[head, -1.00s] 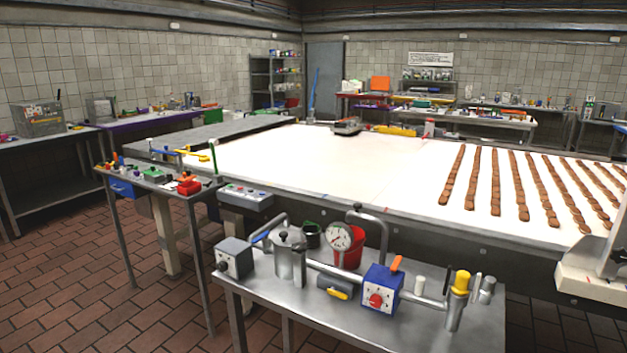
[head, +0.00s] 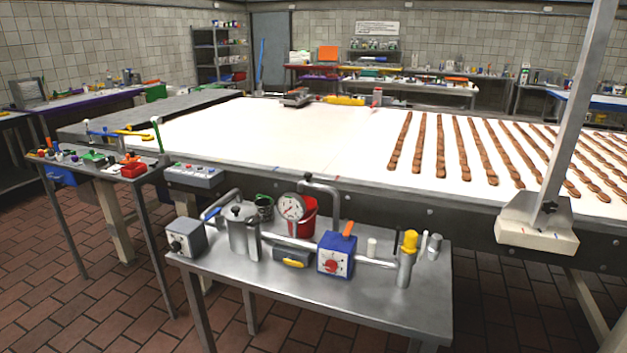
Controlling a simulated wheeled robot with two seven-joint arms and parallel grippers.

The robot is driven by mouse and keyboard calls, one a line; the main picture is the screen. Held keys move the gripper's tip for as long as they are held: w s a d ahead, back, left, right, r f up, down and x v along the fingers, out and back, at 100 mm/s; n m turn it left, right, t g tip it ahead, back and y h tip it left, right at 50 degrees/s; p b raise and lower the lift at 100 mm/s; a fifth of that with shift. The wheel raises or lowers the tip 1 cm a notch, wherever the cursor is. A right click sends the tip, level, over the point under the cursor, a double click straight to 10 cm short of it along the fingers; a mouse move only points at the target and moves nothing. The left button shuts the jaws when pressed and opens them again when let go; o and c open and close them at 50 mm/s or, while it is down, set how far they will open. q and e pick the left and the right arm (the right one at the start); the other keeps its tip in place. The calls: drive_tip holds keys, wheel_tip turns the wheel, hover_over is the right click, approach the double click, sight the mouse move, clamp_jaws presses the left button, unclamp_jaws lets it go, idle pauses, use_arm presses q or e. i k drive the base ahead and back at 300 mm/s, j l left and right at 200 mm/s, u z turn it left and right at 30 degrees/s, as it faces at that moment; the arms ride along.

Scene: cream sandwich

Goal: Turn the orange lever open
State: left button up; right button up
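The orange lever (head: 349,228) stands up, tilted slightly to the right, on top of a blue box (head: 345,262) with a red knob (head: 331,266) on its front. The box sits on the metal table (head: 300,284) in the middle foreground, in line with a grey pipe. Neither of my grippers shows in the head view, so nothing of mine touches the lever.
On the same table stand a metal pot (head: 243,236), a grey box (head: 187,238), a pressure gauge (head: 291,208), a red bucket (head: 306,222) and a yellow-topped cylinder (head: 407,260). Behind is a long white conveyor (head: 290,140) with brown rows. A smaller tool table (head: 120,172) stands left. Brick floor is open at front left.

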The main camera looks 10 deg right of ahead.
sight(347, 230)
drive_tip(key=l, duration=0.25)
drive_tip(key=i+l, duration=0.15)
drive_tip(key=l, duration=0.15)
drive_tip(key=i+l+u, duration=0.1)
drive_tip(key=l+u, duration=0.9)
drive_tip(key=l, duration=0.15)
drive_tip(key=u, duration=0.25)
drive_tip(key=k, duration=0.05)
